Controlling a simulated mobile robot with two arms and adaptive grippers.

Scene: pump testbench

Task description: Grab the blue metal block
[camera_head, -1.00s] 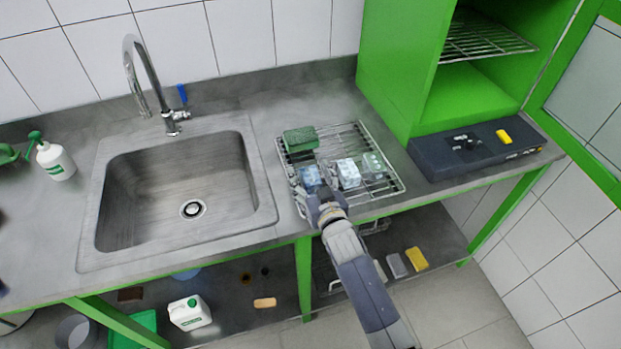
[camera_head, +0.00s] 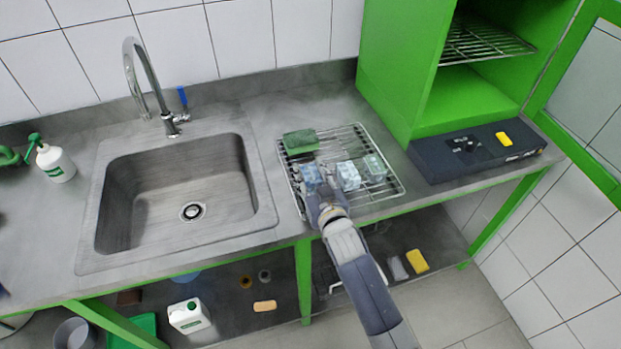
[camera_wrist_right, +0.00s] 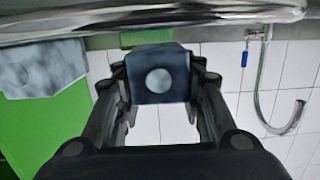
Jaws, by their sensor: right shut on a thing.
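The blue metal block (camera_head: 311,175) is at the left front of the wire rack, just beyond my right gripper (camera_head: 322,194). In the right wrist view the block (camera_wrist_right: 159,75) sits between the two fingers of my right gripper (camera_wrist_right: 160,85), which are shut on it. A round mark shows on its near face. I cannot tell whether it touches the rack. Two pale blue-grey blocks stand to its right, one in the middle (camera_head: 348,175) and one further right (camera_head: 374,167). My left gripper is not in view.
The wire rack (camera_head: 390,190) lies on the counter between the sink (camera_head: 185,190) and a dark device (camera_head: 470,155). A green sponge (camera_head: 300,140) lies at the rack's back left. A green cabinet (camera_head: 385,70) stands behind. A faucet (camera_head: 150,80) rises behind the sink.

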